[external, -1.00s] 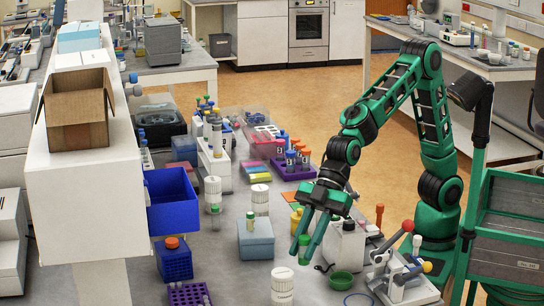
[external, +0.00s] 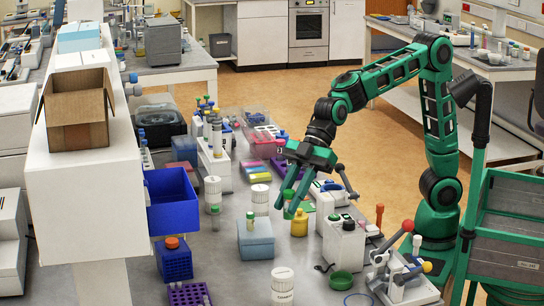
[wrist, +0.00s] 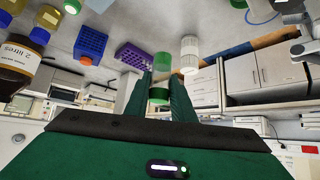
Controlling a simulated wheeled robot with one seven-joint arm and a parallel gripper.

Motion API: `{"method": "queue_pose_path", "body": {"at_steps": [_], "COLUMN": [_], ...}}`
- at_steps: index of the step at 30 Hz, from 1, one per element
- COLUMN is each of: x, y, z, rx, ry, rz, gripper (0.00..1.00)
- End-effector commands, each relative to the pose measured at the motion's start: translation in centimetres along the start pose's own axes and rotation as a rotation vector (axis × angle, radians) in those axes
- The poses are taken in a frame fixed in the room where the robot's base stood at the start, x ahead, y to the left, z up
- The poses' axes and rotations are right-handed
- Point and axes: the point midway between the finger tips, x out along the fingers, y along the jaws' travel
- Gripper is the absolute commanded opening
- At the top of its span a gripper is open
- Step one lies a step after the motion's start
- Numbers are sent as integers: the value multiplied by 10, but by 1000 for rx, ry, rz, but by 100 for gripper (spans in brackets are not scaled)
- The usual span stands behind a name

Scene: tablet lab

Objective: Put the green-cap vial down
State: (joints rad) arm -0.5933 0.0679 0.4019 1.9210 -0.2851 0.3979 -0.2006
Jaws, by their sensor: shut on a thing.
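My gripper (external: 288,203) is shut on the green-cap vial (wrist: 159,95), seen in the wrist view between the two green fingers. The vial's cap is nearest my palm in that picture, and its green lower part extends toward the table side. In the external view the fingers point down to the left, above the bench and near the yellow bottle; the held vial is small and hard to separate from them. One more green cap (external: 250,217) shows at the light blue box (external: 256,240).
White jars (external: 283,286) stand nearby. A yellow bottle (external: 299,223) is just right of the fingertips. A blue rack (external: 174,262) and purple rack (external: 189,294) stand front left. The white device (external: 343,243) and green dish (external: 340,281) are on the right. Bare bench lies left of centre.

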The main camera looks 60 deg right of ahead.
Motion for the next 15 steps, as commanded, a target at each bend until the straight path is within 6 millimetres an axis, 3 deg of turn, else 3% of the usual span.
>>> {"method": "queue_pose_path", "body": {"at_steps": [1, 6, 15], "x": [-9, -28, -32], "y": [11, 30, 57], "z": [2, 7, 22], "rx": [6, 11, 15], "ry": [1, -1, -5], "rz": [10, 20, 25], "gripper": [1, 1, 1]}}
